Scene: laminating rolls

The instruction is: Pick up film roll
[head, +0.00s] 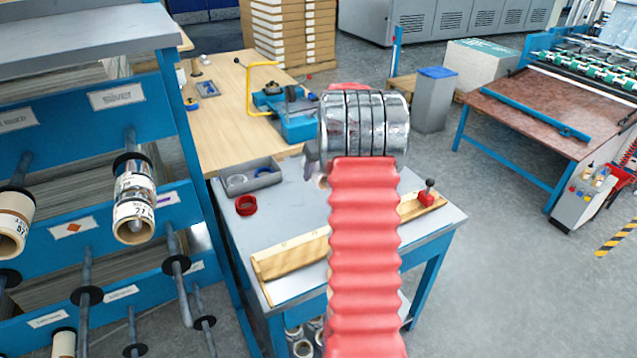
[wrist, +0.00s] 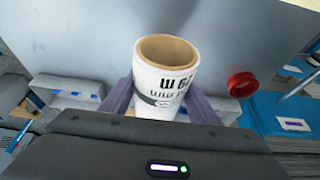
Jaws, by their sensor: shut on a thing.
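The film roll (wrist: 168,85) fills the middle of the wrist view, with a brown core opening and a white label with black print. My gripper (wrist: 163,100) is shut on it, one grey finger on each side of the roll. In the head view my red-sleeved arm and silver wrist hide most of the gripper. Only a dark finger part and a small pale bit of the roll (head: 322,182) show left of the wrist, over the grey-topped bench (head: 290,215). I cannot tell there how far the roll is above the bench.
A blue rack (head: 165,100) with pegs stands at left and carries other rolls (head: 134,215). The bench holds a grey tray (head: 262,182), a red ring (head: 246,205) and a wooden bar (head: 290,255). A wooden table (head: 225,110) lies behind. Open floor (head: 500,270) is at right.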

